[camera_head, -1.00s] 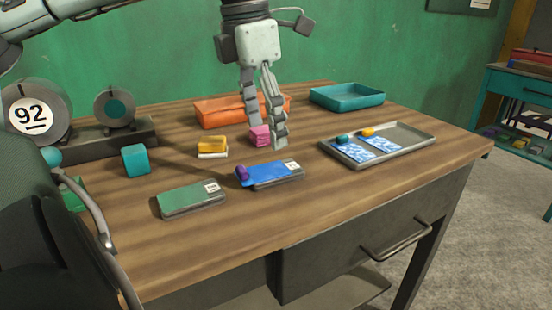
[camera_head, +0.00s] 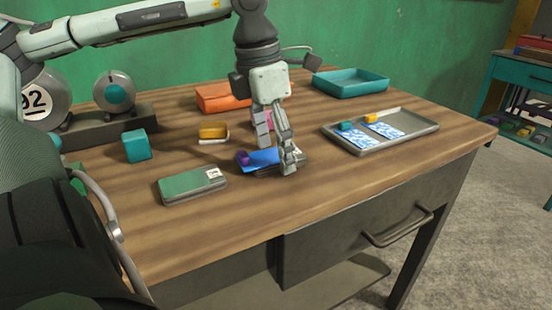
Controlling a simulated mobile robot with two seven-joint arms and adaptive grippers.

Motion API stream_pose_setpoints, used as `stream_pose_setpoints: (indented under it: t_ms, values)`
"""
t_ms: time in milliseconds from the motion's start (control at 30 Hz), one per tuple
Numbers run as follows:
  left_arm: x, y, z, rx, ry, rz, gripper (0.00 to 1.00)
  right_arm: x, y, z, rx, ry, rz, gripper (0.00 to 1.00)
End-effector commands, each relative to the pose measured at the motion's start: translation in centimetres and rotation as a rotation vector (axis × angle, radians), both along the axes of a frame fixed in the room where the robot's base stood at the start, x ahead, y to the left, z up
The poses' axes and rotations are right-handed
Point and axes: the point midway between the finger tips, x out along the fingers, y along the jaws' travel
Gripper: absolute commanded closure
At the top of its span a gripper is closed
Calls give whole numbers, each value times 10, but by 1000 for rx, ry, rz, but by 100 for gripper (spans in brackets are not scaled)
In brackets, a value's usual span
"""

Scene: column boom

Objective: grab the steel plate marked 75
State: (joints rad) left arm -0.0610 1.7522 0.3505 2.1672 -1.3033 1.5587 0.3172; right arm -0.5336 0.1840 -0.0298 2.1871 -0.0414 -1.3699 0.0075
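Two flat grey plates with small white labels lie on the table; the labels are too small to read, so I cannot tell which is marked 75. One has a green top (camera_head: 190,186) and lies at the front left. The other has a blue top (camera_head: 262,157), with a small purple piece (camera_head: 243,158) on its left end. My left gripper (camera_head: 277,158) points down at the blue-topped plate, its fingers apart, one toward the far side and one over the right end, hiding its label. I cannot tell whether they touch it. My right gripper is out of view.
A teal cube (camera_head: 136,146), a yellow block (camera_head: 213,133) and a pink block, mostly hidden, stand nearby. An orange tray (camera_head: 220,97), a teal tray (camera_head: 350,84) and a grey tray (camera_head: 418,128) lie behind and right. A disc marked 92 (camera_head: 40,95) stands left. The front right tabletop is clear.

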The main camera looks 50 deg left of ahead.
Motion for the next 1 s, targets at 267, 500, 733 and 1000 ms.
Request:
stream_pose_setpoints:
  t_ms: [267,500,733,1000]
  values:
    - [0,0,0,0,0,0,62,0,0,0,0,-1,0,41]
    - [0,0,0,0,0,0,92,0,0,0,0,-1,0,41]
    - [0,0,2,0,-3,0,100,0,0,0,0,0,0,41]
    - [1,1,14,3,-6,1,100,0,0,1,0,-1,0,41]
